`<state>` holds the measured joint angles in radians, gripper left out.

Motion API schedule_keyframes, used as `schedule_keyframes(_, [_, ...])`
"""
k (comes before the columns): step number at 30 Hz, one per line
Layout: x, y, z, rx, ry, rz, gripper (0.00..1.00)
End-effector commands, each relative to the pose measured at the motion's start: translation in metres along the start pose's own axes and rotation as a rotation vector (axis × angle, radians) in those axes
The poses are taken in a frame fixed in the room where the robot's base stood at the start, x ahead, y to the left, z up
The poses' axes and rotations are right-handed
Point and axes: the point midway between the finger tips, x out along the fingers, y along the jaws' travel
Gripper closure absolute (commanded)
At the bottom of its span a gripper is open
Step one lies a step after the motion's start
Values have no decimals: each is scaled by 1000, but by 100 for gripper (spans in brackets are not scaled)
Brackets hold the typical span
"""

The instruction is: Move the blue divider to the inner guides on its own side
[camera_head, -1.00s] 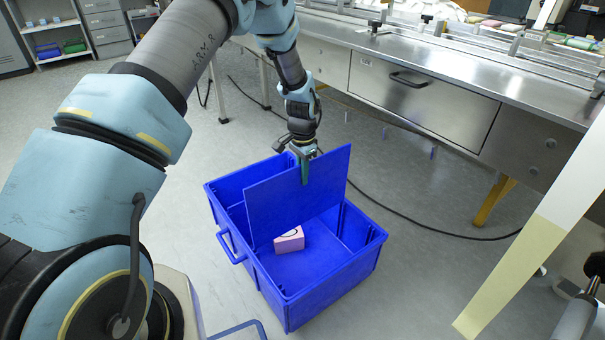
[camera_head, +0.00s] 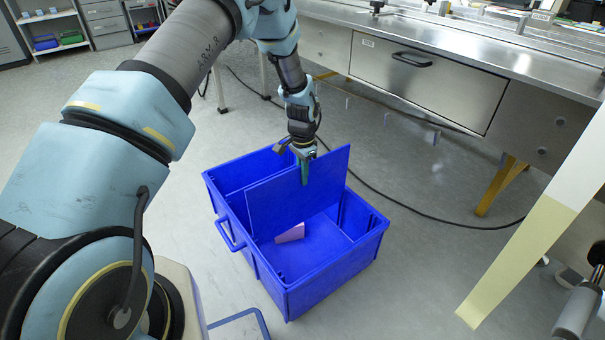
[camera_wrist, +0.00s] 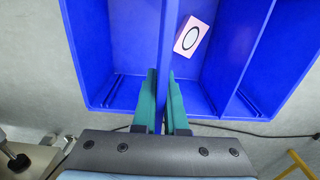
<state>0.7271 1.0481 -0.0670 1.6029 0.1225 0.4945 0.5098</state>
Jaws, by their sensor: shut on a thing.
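The blue divider (camera_head: 290,192) is an upright flat panel across the blue crate (camera_head: 333,277), with its top edge well above the crate's rim. My gripper (camera_head: 305,172) is shut on its upper edge from above. In the wrist view the divider (camera_wrist: 168,45) is a thin blue edge between the teal fingers of my gripper (camera_wrist: 162,88). Narrow upright guides (camera_wrist: 112,92) show on the crate wall left of it. Whether the divider's ends sit in guides cannot be told. Its lower edge is largely hidden.
A pink block (camera_head: 290,233) with a black oval lies on the crate floor beside the divider. Another blue partition (camera_wrist: 250,55) stands right of the block in the wrist view. A steel bench (camera_head: 430,80) stands behind the crate. A black cable crosses the floor.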

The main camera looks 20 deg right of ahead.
Motion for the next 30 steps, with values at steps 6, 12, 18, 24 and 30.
schedule_keyframes(6, [14,0,0,0,-1,0,100])
schedule_keyframes(12, [26,0,0,0,-1,0,100])
schedule_keyframes(18, [37,0,0,0,0,0,100])
schedule_keyframes(24, [49,0,0,0,0,0,100])
schedule_keyframes(30, [60,0,0,0,0,0,100])
